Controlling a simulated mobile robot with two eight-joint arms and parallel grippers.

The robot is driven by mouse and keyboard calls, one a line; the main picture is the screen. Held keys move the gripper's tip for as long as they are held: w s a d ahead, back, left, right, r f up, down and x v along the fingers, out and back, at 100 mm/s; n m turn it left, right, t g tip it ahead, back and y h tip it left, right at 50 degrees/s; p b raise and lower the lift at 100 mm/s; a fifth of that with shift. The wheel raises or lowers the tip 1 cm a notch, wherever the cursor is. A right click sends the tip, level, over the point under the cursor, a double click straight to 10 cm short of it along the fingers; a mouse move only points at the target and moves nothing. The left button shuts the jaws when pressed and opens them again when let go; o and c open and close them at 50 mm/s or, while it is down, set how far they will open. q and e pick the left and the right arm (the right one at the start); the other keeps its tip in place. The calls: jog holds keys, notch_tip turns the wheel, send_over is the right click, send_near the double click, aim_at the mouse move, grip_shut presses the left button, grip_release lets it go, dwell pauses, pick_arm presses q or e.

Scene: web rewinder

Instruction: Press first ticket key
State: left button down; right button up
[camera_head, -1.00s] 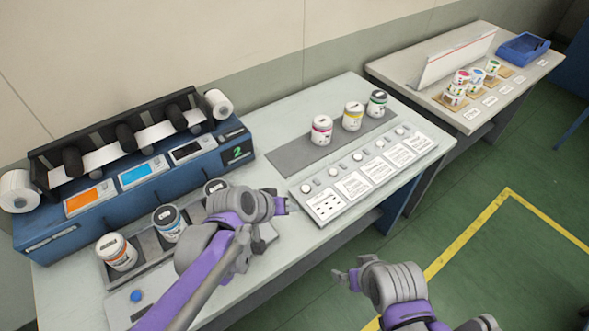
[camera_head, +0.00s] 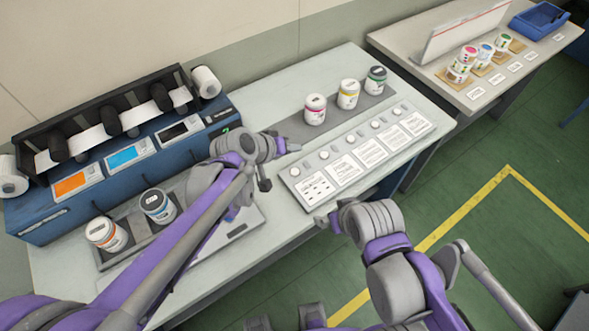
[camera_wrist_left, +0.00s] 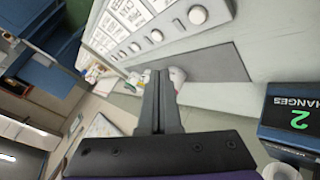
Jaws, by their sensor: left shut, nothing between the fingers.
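A row of several round, pale ticket keys runs along the sloped panel, each above a white printed card. The key at the left end (camera_head: 295,171) sits above the first card (camera_head: 314,187); the largest key (camera_wrist_left: 197,14) in the left wrist view is near the top. My left gripper (camera_head: 292,147) is shut and empty, just behind and above the left-end key, apart from it. Its closed fingers (camera_wrist_left: 160,100) point up the left wrist view. My right gripper (camera_head: 326,221) hangs off the table's front edge; its finger gap is unclear.
Three lidded jars (camera_head: 348,94) stand on a grey strip behind the panel. The blue rewinder (camera_head: 120,165) stands left, its display (camera_wrist_left: 298,115) reading 2. Two jars (camera_head: 157,205) stand in a tray before it. A second table (camera_head: 452,85) stands at the back right.

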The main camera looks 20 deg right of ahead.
aim_at(293, 174)
pick_arm(q)
jog(key=shift+f, duration=0.1)
jog(key=shift+f+b, duration=2.9)
jog(key=shift+f, duration=1.45)
jog(key=shift+f+b, duration=0.35)
jog(key=shift+f, duration=0.05)
jog(key=shift+f+b, duration=0.3)
jog(key=shift+f, duration=0.1)
jog(key=shift+r, duration=0.2)
jog(key=shift+r+p, duration=0.55)
jog(key=shift+r, duration=0.05)
